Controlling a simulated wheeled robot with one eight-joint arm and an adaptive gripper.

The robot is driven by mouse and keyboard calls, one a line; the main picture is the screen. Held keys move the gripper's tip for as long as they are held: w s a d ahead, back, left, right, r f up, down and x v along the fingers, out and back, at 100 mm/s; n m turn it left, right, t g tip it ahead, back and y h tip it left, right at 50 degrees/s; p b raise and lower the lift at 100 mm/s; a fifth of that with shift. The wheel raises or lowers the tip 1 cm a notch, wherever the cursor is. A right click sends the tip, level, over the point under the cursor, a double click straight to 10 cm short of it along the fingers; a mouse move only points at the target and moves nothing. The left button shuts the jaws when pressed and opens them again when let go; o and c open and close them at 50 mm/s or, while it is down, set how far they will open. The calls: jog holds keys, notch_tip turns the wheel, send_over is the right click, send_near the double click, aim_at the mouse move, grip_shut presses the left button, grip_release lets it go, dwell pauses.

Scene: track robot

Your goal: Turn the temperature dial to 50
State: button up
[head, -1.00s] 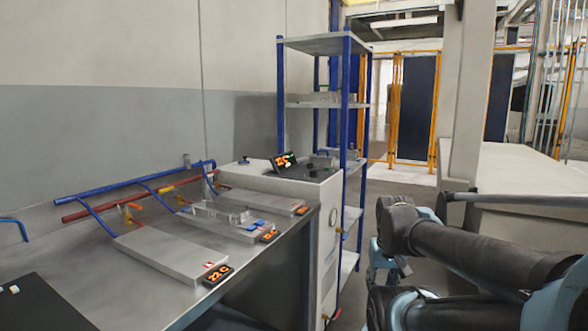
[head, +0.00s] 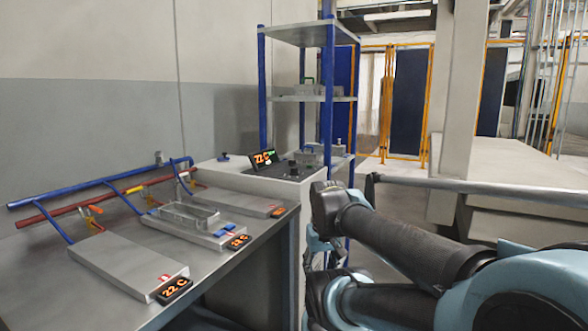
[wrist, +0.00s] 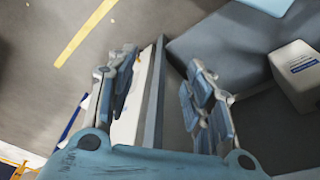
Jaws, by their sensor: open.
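The light-grey control cabinet (head: 232,181) stands at the end of the bench in the head view. On its dark top panel is a display (head: 262,160) reading 22 C, with smaller green characters too small to read. A small black knob (head: 293,167) is to the right of the display; I cannot read any scale on it. In the wrist view my gripper (wrist: 162,85) is open, fingers wide apart with nothing between them. Its fingers point over floor and a pale, grey-edged surface beyond. In the head view my arm is right of the cabinet.
The metal bench (head: 85,295) carries several flat plates with small displays, one reading 22 C (head: 174,290). Blue and red pipes run behind it. A blue-post shelf (head: 328,100) stands behind the cabinet. A grey rail (head: 470,188) is at right. A white box (wrist: 298,72) shows in the wrist view.

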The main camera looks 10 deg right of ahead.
jog(key=w+r+n, duration=0.3)
jog(key=w+r, duration=0.7)
jog(key=r, duration=0.4)
notch_tip(320, 180, up, 22)
jog(key=n+g, duration=0.2)
jog(key=n, duration=0.5)
send_over(294, 171)
jog(key=w, duration=0.2)
jog(key=f, duration=1.7)
jog(key=shift+s+d, duration=0.2)
jog(key=c, duration=1)
